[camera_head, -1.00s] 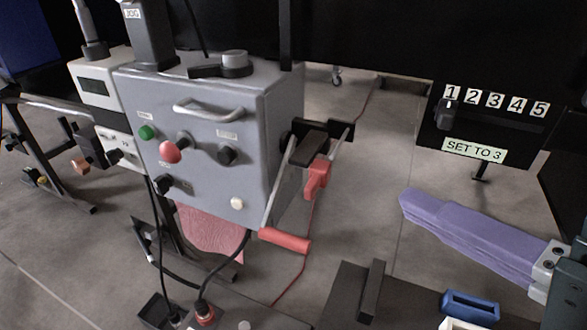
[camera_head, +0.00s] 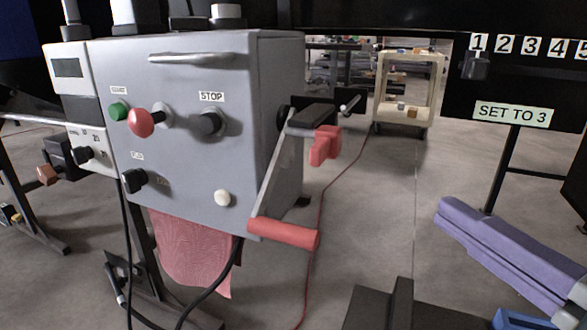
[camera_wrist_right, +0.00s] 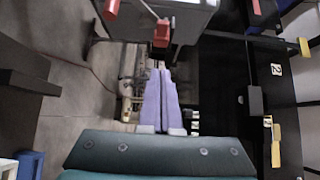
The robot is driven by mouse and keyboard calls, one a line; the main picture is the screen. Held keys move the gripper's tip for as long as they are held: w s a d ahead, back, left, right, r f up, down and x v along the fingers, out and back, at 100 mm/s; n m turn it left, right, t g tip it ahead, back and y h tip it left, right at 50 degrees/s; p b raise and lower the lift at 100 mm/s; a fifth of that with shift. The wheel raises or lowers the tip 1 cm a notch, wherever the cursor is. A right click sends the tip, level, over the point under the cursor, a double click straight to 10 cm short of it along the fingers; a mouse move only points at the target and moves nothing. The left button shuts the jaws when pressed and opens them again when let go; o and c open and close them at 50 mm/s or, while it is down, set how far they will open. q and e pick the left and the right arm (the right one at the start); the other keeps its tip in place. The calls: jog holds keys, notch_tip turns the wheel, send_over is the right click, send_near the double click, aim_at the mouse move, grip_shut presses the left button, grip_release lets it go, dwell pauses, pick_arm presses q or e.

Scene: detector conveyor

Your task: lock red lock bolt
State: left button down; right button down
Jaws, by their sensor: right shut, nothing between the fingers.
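The red lock bolt (camera_head: 325,146) sticks out at the right side of the grey box, beside the metal crank arm. It also shows near the top of the wrist view (camera_wrist_right: 161,32). My right gripper (camera_head: 443,211) has long purple fingers pressed together and empty. It is to the right of the bolt and lower in the picture, clearly apart from it. In the wrist view the purple fingers (camera_wrist_right: 157,80) point up toward the bolt, with a gap between. My left gripper is not in view.
A crank with a red handle (camera_head: 283,232) hangs just left of and below the bolt. The grey box (camera_head: 180,90) carries buttons and knobs. A black panel with a numbered slider (camera_head: 476,66) stands at the right. A dark bench (camera_head: 440,312) is below. Open floor lies between.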

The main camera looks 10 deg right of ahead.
jog(key=shift+w, duration=0.1)
send_near(327, 152)
jog(key=w+d, duration=0.2)
jog(key=w, duration=0.2)
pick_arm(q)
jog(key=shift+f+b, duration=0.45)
pick_arm(e)
jog(key=shift+w+a, duration=0.4)
jog(key=shift+a, duration=0.4)
jog(key=shift+w+a, duration=0.4)
jog(key=shift+a, duration=0.4)
